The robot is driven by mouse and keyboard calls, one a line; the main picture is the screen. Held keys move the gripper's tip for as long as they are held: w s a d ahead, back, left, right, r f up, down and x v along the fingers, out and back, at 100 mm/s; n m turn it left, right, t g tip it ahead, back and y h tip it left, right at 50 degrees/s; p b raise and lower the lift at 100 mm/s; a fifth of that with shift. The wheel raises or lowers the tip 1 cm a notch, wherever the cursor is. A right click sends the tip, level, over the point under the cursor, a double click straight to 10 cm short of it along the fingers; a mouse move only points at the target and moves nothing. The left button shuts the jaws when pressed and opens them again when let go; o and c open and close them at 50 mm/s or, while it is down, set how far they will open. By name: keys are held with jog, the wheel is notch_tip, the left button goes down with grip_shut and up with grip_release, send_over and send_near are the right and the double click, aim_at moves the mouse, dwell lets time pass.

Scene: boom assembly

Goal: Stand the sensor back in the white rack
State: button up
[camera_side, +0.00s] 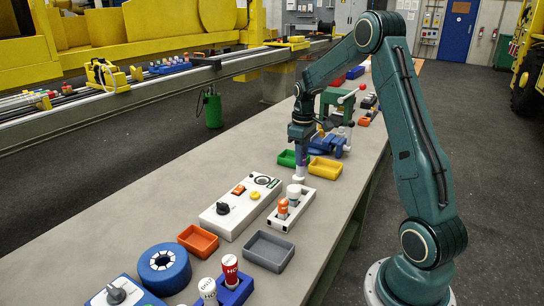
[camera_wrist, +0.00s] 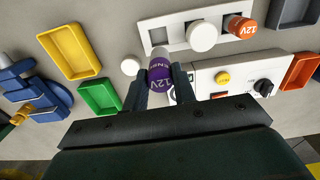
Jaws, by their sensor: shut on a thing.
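The purple sensor (camera_wrist: 159,74), marked 12V, is between the two fingers of my gripper (camera_wrist: 160,88). It also shows in the side view as a purple body (camera_side: 301,157) under my wrist, roughly upright. The white rack (camera_wrist: 147,24) is just beyond the sensor in the wrist view, with an empty opening at its left end. A white-topped piece (camera_wrist: 201,37) and an orange 12V piece (camera_wrist: 240,26) stand in its other places. In the side view the sensor is by the far end of the rack (camera_side: 279,224); whether they touch cannot be told.
A white control box (camera_side: 236,212) stands beside the rack. Green (camera_wrist: 100,97) and yellow (camera_wrist: 74,51) trays lie close by. A grey tray (camera_side: 268,250) and an orange tray (camera_side: 198,240) are nearer the side camera. A small white disc (camera_wrist: 131,65) shows beside the sensor.

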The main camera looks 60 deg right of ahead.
aim_at(304, 168)
jog(key=shift+s, duration=0.65)
jog(key=shift+f, duration=0.15)
jog(key=shift+f, duration=2.25)
jog(key=shift+f, duration=1.85)
dwell(0.6)
jog(key=o, duration=1)
jog(key=shift+r, duration=0.15)
